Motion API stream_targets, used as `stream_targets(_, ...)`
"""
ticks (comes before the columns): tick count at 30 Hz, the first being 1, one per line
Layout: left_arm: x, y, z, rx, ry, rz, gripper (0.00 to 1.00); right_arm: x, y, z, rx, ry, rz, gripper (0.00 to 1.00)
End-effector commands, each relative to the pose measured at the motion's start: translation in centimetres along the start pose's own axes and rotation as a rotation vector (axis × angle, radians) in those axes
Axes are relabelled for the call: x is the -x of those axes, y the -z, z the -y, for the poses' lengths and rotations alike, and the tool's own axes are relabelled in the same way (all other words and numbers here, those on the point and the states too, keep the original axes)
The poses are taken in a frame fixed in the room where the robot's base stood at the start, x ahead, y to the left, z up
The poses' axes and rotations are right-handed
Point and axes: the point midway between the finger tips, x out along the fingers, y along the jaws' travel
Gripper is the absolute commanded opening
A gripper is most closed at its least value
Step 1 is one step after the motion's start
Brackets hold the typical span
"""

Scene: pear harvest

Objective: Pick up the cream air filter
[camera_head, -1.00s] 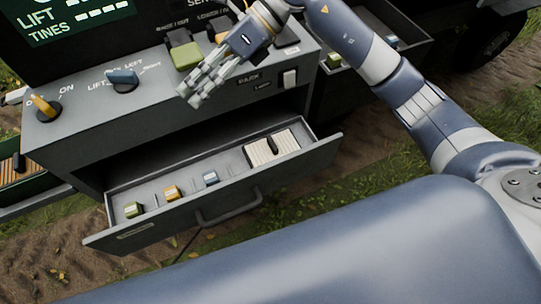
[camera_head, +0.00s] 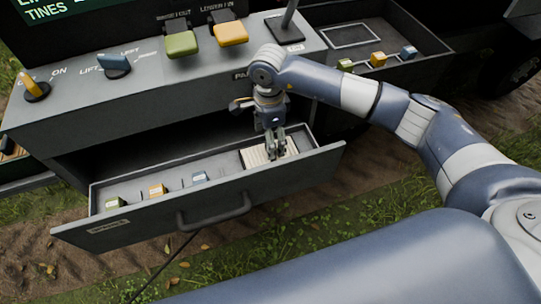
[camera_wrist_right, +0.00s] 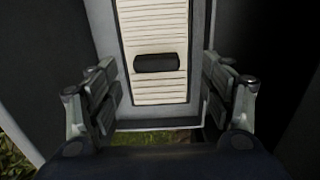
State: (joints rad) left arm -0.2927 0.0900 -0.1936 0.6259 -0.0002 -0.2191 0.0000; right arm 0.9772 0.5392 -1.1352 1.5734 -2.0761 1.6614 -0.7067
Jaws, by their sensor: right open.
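The cream air filter (camera_head: 254,156) lies in the right end of the open drawer (camera_head: 215,204), partly hidden by my right gripper. In the right wrist view the filter (camera_wrist_right: 156,92) is a ribbed cream panel with a dark grip across its middle. My right gripper (camera_head: 276,154) points down over the filter. In the right wrist view its open fingers (camera_wrist_right: 160,98) stand apart on either side of the filter and its dark grip, with nothing between them held. My left gripper is not in view.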

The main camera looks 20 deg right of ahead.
Motion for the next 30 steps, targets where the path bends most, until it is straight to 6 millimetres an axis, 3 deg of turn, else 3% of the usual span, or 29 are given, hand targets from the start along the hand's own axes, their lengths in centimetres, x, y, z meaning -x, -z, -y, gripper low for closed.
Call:
stream_targets(9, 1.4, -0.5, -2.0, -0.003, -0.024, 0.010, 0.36, -4.3, -0.2, -0.5, -0.001, -0.004, 0.001, 0.73)
stream_targets(18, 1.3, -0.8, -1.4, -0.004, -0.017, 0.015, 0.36, -5.0, -0.2, -0.4, 0.000, -0.002, 0.001, 0.73)
stream_targets(19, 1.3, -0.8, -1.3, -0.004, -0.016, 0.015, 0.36, -5.0, -0.2, -0.4, 0.000, -0.002, 0.001, 0.71)
stream_targets(25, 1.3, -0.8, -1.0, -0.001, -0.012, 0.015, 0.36, -5.0, -0.2, -0.4, 0.000, -0.002, 0.001, 0.26)
stream_targets(30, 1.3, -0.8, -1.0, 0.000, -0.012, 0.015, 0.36, -5.0, -0.2, -0.4, 0.000, -0.002, 0.002, 0.23)
